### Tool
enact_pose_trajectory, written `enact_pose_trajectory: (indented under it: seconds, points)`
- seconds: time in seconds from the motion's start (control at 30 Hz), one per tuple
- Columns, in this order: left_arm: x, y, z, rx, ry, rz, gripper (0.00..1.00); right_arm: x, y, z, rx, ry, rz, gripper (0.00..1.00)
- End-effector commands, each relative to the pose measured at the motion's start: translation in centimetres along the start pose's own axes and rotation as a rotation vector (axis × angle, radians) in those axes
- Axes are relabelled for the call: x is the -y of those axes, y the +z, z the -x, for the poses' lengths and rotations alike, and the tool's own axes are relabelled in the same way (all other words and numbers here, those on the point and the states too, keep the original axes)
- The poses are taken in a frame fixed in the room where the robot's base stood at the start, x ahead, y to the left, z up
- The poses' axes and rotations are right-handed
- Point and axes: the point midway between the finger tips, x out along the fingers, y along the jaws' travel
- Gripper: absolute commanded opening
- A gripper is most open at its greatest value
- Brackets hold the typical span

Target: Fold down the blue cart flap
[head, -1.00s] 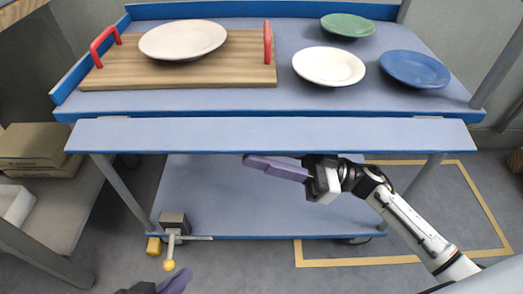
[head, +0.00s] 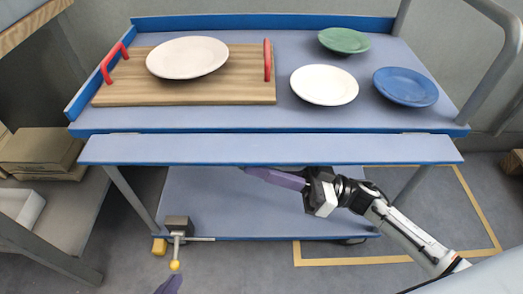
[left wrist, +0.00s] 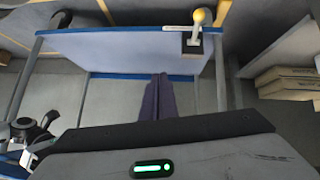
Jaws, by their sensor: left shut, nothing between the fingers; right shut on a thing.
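The blue cart flap (head: 270,150) is a long pale-blue panel with a blue front edge, sticking out roughly level along the front of the cart top (head: 330,118). My left gripper (head: 172,284) is low in the head view, in front of the cart and apart from the flap, partly cut off. In the left wrist view its purple fingers (left wrist: 158,76) are shut and empty.
A wooden tray (head: 120,92) with red handles carries a plate (head: 187,57). Green (head: 344,40), white (head: 324,85) and blue (head: 405,87) plates stand to its right. A grey block (head: 178,223) with a yellow-knobbed lever (head: 175,266) is at the lower shelf (head: 260,205).

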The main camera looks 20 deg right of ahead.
Motion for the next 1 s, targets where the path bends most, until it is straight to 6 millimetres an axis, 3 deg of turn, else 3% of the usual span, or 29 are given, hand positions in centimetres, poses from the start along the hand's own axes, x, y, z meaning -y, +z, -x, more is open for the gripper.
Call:
enact_pose_trajectory:
  seconds: [0.03, 0.2, 0.7, 0.73, 0.83, 1.0]
  points:
    - [0.1, -0.6, 1.4, -0.014, -0.015, 0.010, 0.00, 0.4, -1.0, -0.4, 0.002, 0.012, -0.029, 0.00]
    - [0.7, -1.3, 2.8, -0.046, -0.042, 0.005, 0.00, 0.8, -1.2, -0.5, 0.001, 0.048, -0.116, 0.00]
    - [0.9, -1.2, 2.9, -0.042, -0.051, -0.008, 0.00, 0.8, -0.8, -0.3, -0.001, 0.068, -0.165, 0.00]
    - [0.9, -1.2, 2.9, -0.042, -0.051, -0.008, 0.00, 0.8, -0.8, -0.3, -0.001, 0.068, -0.165, 0.14]
    - [0.9, -1.1, 2.9, -0.041, -0.051, -0.008, 0.00, 0.8, -0.8, -0.3, -0.001, 0.068, -0.165, 0.30]
    - [0.9, -1.1, 2.9, -0.041, -0.050, -0.007, 0.00, 0.9, -0.8, -0.3, -0.001, 0.067, -0.166, 0.30]
